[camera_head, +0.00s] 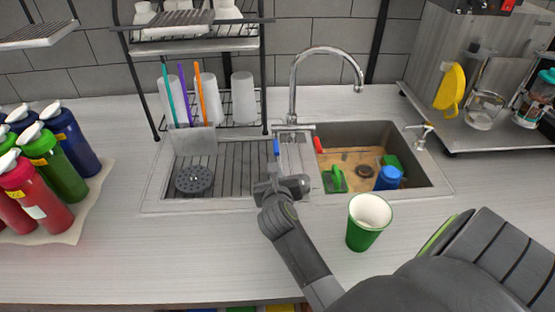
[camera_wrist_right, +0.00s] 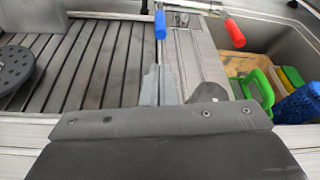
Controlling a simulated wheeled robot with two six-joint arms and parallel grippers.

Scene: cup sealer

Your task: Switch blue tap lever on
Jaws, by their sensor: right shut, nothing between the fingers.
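In the right wrist view the blue lever (camera_wrist_right: 160,25) is straight ahead of the fingertips. The red lever (camera_head: 318,145) is at the tap's right side and also shows in the wrist view (camera_wrist_right: 235,33). My right gripper (camera_head: 276,172) is shut and empty, just in front of the blue lever; in the wrist view its fingers (camera_wrist_right: 161,75) seem close below the lever, but contact cannot be told. My left gripper is out of view.
The sink basin (camera_head: 434,183) holds a green brush (camera_head: 334,180) and a blue item (camera_head: 388,178). A green cup (camera_head: 368,222) stands beside my right arm. A dish rack (camera_head: 263,90) is behind left; several bottles (camera_head: 68,140) stand at the left.

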